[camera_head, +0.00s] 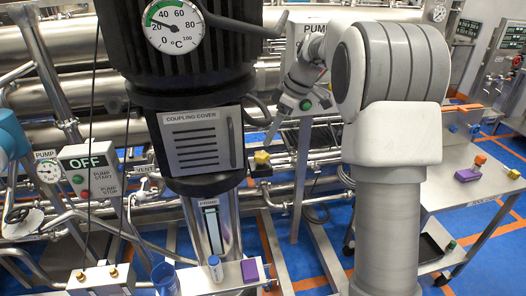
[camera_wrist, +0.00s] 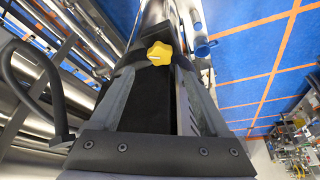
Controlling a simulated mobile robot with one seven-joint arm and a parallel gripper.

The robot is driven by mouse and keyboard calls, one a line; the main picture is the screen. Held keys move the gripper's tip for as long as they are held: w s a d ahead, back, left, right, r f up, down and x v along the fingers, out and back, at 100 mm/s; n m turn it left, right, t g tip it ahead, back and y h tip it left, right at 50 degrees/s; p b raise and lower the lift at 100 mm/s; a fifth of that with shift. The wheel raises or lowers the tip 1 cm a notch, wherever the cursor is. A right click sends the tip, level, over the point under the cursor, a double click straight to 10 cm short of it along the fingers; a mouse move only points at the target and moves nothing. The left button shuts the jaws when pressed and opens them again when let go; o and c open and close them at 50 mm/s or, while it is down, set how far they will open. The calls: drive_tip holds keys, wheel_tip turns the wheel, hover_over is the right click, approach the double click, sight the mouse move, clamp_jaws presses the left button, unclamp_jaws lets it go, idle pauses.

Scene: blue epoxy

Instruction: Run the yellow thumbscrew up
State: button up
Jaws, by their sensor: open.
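The yellow thumbscrew (camera_head: 262,157) is a small lobed knob on a fitting just right of the pump column in the head view. In the wrist view the thumbscrew (camera_wrist: 159,53) shows near the top middle, between and around the far ends of my fingers. My gripper (camera_head: 272,132) is small in the head view, above and slightly right of the thumbscrew. In the wrist view my gripper (camera_wrist: 158,75) is open, with one finger on each side and the thumbscrew's face visible. I cannot tell whether either finger touches it.
The black-topped pump with its coupling cover (camera_head: 200,140) stands close on the left. Pipes (camera_head: 290,190) run behind the thumbscrew. A metal bench (camera_head: 480,185) at right holds small coloured blocks. A purple block (camera_head: 250,270) and a white-and-blue bottle (camera_head: 215,268) sit at the front.

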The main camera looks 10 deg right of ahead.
sight(261, 154)
drive_tip(key=x, duration=0.8)
drive_tip(key=shift+c, duration=0.3)
clamp_jaws()
